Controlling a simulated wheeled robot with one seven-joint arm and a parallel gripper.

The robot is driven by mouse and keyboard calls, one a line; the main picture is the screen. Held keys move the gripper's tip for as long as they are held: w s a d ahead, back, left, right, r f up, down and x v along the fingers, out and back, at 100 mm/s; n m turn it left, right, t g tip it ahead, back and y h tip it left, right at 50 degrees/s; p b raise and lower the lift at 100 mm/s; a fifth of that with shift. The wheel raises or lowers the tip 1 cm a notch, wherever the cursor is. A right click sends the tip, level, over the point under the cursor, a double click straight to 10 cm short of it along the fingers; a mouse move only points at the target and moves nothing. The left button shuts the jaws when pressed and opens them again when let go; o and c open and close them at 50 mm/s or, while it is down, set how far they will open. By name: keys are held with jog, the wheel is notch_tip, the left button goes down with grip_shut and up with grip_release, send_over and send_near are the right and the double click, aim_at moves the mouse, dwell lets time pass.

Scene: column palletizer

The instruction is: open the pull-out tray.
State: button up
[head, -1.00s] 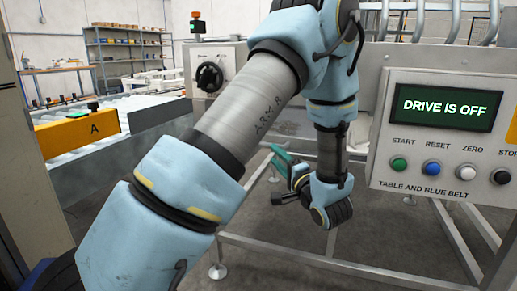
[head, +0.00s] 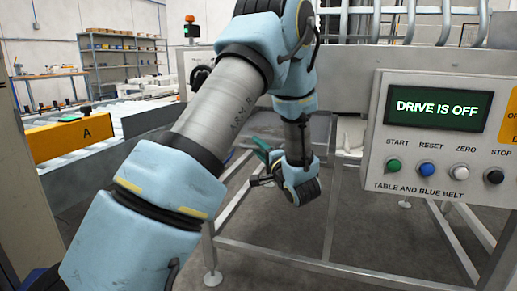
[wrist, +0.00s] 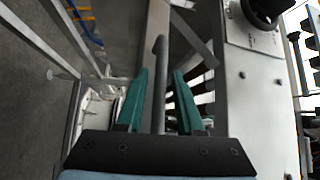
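My gripper (wrist: 158,75) shows two teal fingers standing apart in the wrist view. A grey bar (wrist: 160,90) with a rounded end runs lengthwise between them, with a gap visible on each side. The bar looks like a handle, but I cannot tell whether it belongs to the pull-out tray. In the head view my gripper (head: 262,150) is low beside the machine frame, mostly hidden by my own wrist. No pull-out tray can be clearly made out in either view.
The control panel (head: 437,160) at right reads "DRIVE IS OFF". Below the machine is an open metal frame (head: 290,262). A yellow block marked A (head: 60,143) stands at left by the rollers. A black knob (wrist: 265,8) sits on the machine face.

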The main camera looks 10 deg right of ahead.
grip_shut()
dwell(1.1)
